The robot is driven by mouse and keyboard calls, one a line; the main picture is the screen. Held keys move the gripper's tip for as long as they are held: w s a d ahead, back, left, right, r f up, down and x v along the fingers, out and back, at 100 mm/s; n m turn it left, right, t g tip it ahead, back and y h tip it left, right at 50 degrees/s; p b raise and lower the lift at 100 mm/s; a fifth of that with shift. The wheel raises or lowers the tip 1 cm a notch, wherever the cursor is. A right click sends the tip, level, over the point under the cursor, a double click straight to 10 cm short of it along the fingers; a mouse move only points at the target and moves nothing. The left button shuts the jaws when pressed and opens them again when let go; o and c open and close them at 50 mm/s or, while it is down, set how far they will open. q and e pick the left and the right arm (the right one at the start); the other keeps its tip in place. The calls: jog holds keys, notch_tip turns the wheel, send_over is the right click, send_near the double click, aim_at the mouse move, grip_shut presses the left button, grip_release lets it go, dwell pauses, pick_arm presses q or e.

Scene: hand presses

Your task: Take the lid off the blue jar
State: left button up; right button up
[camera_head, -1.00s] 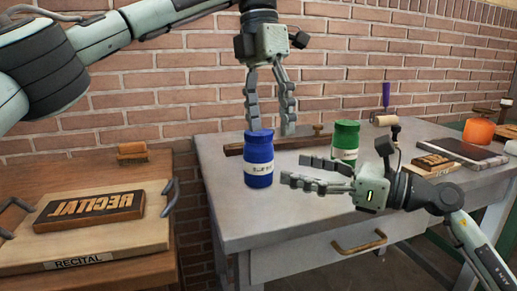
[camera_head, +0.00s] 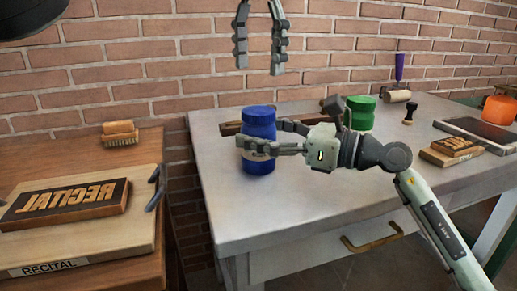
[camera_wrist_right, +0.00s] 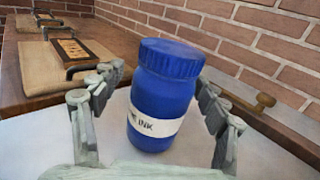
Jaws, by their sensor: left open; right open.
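The blue jar (camera_head: 258,157) stands upright near the left side of the grey table, with its ribbed blue lid (camera_head: 258,113) on it. In the right wrist view the jar (camera_wrist_right: 160,105) shows a white label with "INK" on it, and the lid (camera_wrist_right: 172,57) sits on top. My right gripper (camera_head: 260,138) is open, with its fingers on either side of the jar body below the lid. Whether the fingers touch the jar I cannot tell. My left gripper (camera_head: 260,62) is open and empty, pointing down, above the jar in the picture.
A green jar (camera_head: 358,113) stands behind my right gripper. A wooden bar (camera_head: 229,128) lies behind the blue jar. A stamp block (camera_head: 451,150), a dark slab (camera_head: 480,133) and an orange pot (camera_head: 500,108) are farther right. The table's front middle (camera_head: 290,205) is clear.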

aim_at(258, 111)
jog(key=shift+w+a, duration=0.15)
jog(key=shift+c, duration=0.5)
grip_shut()
pick_arm(q)
jog(key=m, duration=1.9)
jog(key=shift+m, duration=0.3)
pick_arm(e)
jog(key=shift+f, duration=0.1)
pick_arm(q)
jog(key=m, duration=0.7)
jog(key=shift+s, duration=0.1)
jog(key=shift+f, duration=4.05)
jog(key=shift+c, duration=0.2)
